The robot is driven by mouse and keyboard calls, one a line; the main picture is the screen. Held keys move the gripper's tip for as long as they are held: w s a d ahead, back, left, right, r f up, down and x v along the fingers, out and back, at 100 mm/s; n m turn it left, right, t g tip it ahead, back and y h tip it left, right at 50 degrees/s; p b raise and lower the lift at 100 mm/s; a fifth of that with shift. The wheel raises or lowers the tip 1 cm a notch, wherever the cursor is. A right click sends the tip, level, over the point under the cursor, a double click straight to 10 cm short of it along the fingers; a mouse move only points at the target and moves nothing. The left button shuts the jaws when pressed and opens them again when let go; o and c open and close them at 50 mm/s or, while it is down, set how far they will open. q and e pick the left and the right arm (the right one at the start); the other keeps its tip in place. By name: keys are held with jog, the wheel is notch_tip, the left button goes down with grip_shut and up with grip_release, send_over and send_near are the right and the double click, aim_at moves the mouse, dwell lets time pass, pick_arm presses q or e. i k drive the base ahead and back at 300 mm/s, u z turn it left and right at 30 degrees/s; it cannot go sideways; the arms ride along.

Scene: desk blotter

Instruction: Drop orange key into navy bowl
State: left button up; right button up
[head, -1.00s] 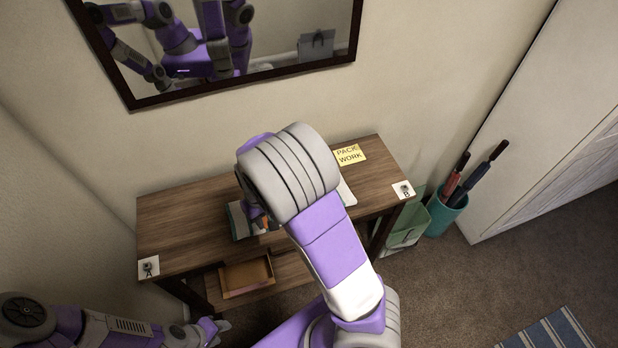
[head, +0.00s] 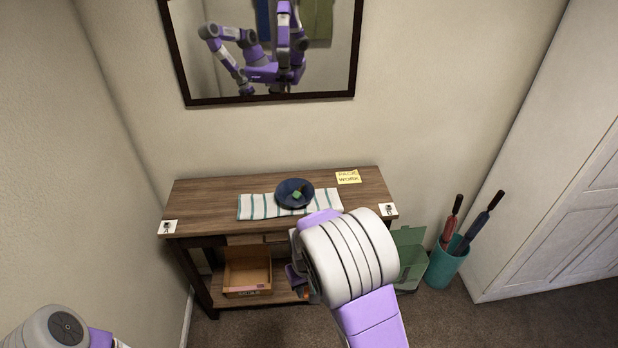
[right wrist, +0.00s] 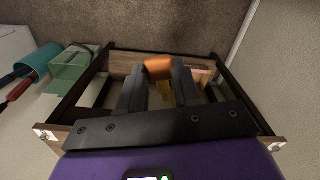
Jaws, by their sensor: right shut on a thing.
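The navy bowl (head: 294,206) stands on a striped cloth on the wooden table, with a small green thing and a brownish thing inside it. My right gripper (head: 300,285) is low in front of the table, partly hidden by my own arm. In the right wrist view its two dark fingers (right wrist: 160,80) are shut on the orange key (right wrist: 158,66), of which a blocky orange part shows between the tips. The gripper is below and in front of the bowl, apart from it. My left gripper is out of view; only part of my left arm shows.
The striped cloth (head: 256,207) lies on the table (head: 215,193). A yellow note (head: 348,177) is at the back right. A cardboard box (head: 247,274) sits on the lower shelf. A teal bin (head: 446,266) with umbrellas and a green box (head: 410,255) stand right.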

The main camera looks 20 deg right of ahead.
aim_at(299, 201)
jog(key=z, duration=0.85)
jog(key=i, duration=1.4)
jog(key=u, duration=0.3)
